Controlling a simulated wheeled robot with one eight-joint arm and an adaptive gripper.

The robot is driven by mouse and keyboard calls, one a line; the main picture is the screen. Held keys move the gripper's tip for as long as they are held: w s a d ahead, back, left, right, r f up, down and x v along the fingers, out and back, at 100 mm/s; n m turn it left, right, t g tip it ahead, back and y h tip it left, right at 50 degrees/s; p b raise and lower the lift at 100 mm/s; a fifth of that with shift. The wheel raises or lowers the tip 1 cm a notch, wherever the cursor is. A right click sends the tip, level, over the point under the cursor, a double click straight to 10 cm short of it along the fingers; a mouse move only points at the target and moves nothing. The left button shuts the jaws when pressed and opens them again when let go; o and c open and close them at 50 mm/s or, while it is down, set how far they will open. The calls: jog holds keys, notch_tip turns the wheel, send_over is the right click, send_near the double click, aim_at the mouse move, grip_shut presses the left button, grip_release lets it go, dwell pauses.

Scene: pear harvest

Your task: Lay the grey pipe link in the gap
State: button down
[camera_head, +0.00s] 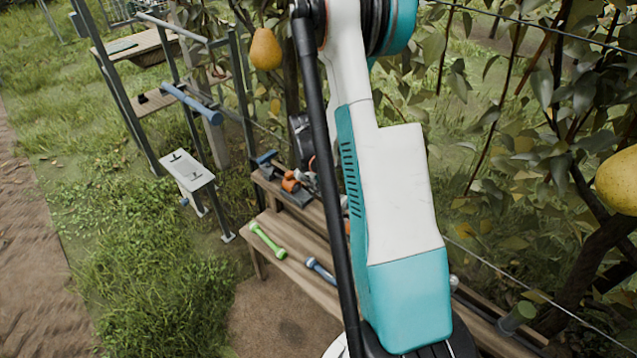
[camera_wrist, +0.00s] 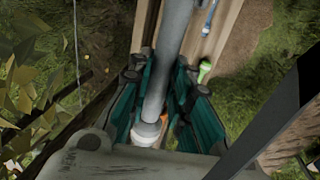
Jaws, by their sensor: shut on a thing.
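The grey pipe link (camera_wrist: 172,60) is between the teal fingers of my gripper (camera_wrist: 158,72) in the wrist view. The gripper is shut on it, and the link runs lengthwise through the picture with a pale rounded end near the palm. Its far end is cut off by the top edge. In the head view my arm covers much of the middle, and I cannot make out the held link there. I cannot tell which opening is the gap.
A wooden bench (camera_head: 300,262) carries a green link (camera_head: 267,240) and a blue link (camera_head: 320,270). A metal frame with a blue pipe (camera_head: 192,103) and a white plate (camera_head: 187,170) stands left. Pears (camera_head: 266,48) and branches hang close.

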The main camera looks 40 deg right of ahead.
jog(key=shift+f+b, duration=1.25)
jog(key=shift+f, duration=1.05)
jog(key=shift+f+b, duration=0.6)
jog(key=shift+f, duration=0.1)
jog(key=shift+f+b, duration=1.2)
jog(key=shift+b, duration=0.2)
jog(key=c, duration=1.4)
grip_release()
notch_tip(320, 180, up, 12)
jog(key=a, duration=0.2)
jog(key=shift+a, duration=0.2)
jog(key=shift+s+f, duration=0.1)
